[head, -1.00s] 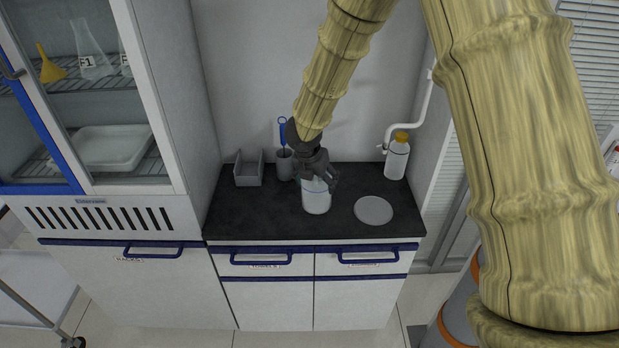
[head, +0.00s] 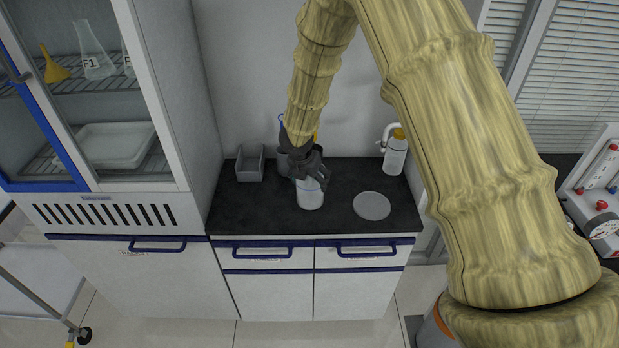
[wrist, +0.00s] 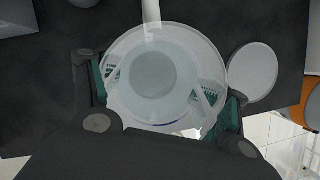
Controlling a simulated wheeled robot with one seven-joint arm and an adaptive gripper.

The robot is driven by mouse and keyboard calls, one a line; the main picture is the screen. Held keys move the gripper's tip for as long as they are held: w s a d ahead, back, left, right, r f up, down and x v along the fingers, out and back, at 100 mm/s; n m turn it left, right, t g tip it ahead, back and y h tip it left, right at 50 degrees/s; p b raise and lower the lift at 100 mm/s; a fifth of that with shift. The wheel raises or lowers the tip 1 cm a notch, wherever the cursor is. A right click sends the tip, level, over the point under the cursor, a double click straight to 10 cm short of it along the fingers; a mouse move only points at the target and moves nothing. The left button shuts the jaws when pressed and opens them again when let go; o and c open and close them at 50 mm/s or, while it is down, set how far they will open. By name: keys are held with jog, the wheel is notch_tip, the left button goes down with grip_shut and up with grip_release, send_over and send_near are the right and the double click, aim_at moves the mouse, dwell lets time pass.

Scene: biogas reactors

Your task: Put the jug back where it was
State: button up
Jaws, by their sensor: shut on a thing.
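The jug (head: 310,194) is a pale, translucent vessel at the middle of the dark countertop in the head view. My gripper (head: 305,174) is shut on its upper part from above. In the wrist view the jug (wrist: 152,75) is seen from above, round and wide-rimmed, between the two fingers of my gripper (wrist: 165,95). I cannot tell whether its base touches the counter. A flat grey disc (head: 372,206) lies on the counter to the right of the jug, apart from it; it also shows in the wrist view (wrist: 252,72).
A grey bin (head: 250,163) stands at the counter's back left. A white bottle with an orange cap (head: 395,152) stands at the back right. The tall cabinet (head: 170,120) borders the counter on the left. Drawers with blue handles (head: 262,253) are below the front edge.

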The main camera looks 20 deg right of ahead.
jog(key=o, duration=2)
jog(key=shift+o, duration=0.2)
jog(key=shift+r, duration=0.1)
jog(key=b+v, duration=0.3)
jog(key=v, duration=0.9)
jog(key=shift+s, duration=0.1)
